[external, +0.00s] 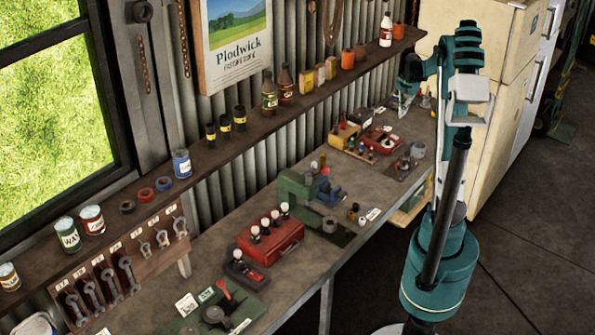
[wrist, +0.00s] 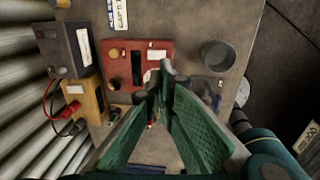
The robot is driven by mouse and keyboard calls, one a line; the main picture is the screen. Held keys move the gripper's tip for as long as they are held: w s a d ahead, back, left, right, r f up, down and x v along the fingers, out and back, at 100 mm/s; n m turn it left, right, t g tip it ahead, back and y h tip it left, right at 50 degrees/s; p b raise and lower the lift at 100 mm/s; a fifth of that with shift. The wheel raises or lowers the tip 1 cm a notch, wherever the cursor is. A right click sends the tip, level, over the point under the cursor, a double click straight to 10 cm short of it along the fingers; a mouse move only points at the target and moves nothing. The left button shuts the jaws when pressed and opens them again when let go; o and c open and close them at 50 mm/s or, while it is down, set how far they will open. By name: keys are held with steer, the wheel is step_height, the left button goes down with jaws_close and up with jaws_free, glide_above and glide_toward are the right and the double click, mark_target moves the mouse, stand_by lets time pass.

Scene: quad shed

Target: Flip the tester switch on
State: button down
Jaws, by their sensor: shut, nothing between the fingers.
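A red panel (wrist: 126,70), which looks like the tester, lies on the bench in the wrist view. It carries a yellow round knob, a dark slot and small pale labels. It also shows in the external view (external: 376,146) at the far end of the bench. My gripper (wrist: 166,72) is shut and empty, its green fingers over the lower right part of the panel. The fingertips hide part of the panel, so the switch lever and its position cannot be made out. In the external view my gripper (external: 399,98) is above the bench's far end; contact cannot be told.
A yellow box (wrist: 86,100) with red and black leads and a dark grey box (wrist: 68,50) stand left of the panel. A grey cup (wrist: 218,55) stands right. A red toolbox (external: 272,245) and a green machine (external: 297,190) stand nearer along the bench.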

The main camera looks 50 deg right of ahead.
mark_target(393, 136)
steer(key=shift+w+r+t, duration=0.2)
steer(key=shift+w+t, duration=0.1)
steer(key=shift+w, duration=0.15)
steer(key=shift+f, duration=0.1)
steer(key=shift+w+f, duration=0.3)
steer(key=shift+f, duration=1.95)
steer(key=shift+w+f, duration=0.35)
steer(key=shift+f, duration=1.95)
steer(key=shift+w+f, duration=0.3)
steer(key=shift+f, duration=1.95)
